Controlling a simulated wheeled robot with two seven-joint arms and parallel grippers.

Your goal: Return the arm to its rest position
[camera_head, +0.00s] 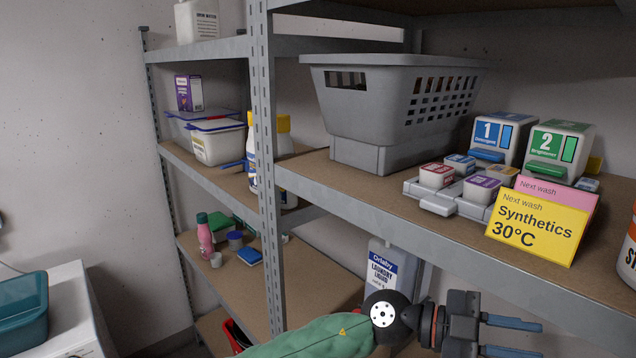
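One arm of mine, with a green sleeve, comes in from the lower left along the bottom edge; I take it as my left arm. Its gripper (528,338) points right, below the front edge of the right-hand shelf (400,218). Its two blue fingers are apart with nothing seen between them. The lower finger is partly cut off by the frame edge. My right gripper is not in view.
On that shelf stand a grey basket (400,110), dispensers marked 1 (500,138) and 2 (558,150), a tray (432,196) of small boxes and a yellow card (535,225). A laundry liquid jug (388,265) stands behind my arm. A teal tub (22,305) is far left.

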